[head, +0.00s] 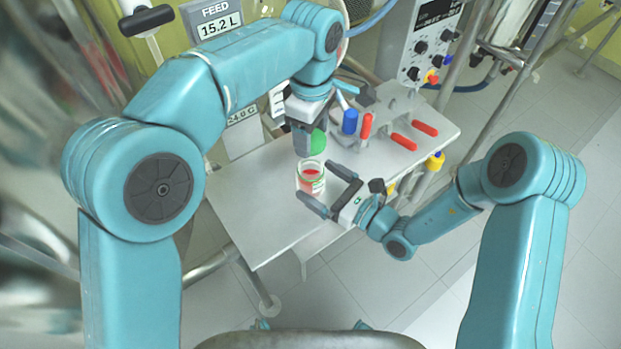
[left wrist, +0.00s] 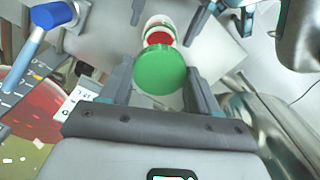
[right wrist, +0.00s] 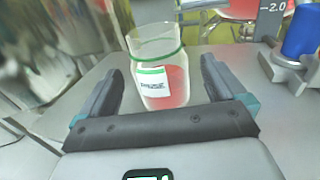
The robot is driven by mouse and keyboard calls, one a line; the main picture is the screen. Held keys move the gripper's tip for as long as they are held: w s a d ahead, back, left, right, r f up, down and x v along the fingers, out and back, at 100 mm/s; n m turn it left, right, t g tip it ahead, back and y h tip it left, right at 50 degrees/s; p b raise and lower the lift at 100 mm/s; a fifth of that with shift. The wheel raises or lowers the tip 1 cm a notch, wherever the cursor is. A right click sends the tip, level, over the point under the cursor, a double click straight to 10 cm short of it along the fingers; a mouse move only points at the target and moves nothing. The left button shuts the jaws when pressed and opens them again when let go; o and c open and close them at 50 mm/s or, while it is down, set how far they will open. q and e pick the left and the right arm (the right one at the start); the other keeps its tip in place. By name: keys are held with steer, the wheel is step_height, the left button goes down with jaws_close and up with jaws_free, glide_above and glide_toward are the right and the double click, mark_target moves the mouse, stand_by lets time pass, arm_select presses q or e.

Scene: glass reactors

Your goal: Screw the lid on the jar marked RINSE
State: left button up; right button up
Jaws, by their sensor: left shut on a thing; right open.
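The open glass jar (head: 311,178) stands on the grey table, holding red liquid. In the right wrist view the jar (right wrist: 160,75) shows a white label that appears to read RINSE, with a green band below its neck. My left gripper (head: 308,147) is shut on the green lid (left wrist: 160,68), held above and a little behind the jar. The left wrist view shows the jar's mouth just beyond the lid. My right gripper (head: 328,193) is open, its fingers on either side of the jar. In the right wrist view its fingers (right wrist: 160,90) stand apart from the glass.
A grey rack (head: 388,105) with blue and red-handled items stands at the table's back right. A FEED display (head: 214,22) and a control box (head: 425,40) are behind. The table (head: 250,215) is clear at left and front.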

steer(key=x, duration=0.5)
steer(key=c, duration=1.5)
arm_select(q)
glide_above(311, 159)
steer(key=s, duration=0.2)
steer(key=shift+s+f, duration=0.15)
steer(key=shift+f, duration=2.35)
steer(key=shift+f, duration=0.1)
steer(key=shift+f, duration=0.8)
steer(key=shift+f, duration=0.55)
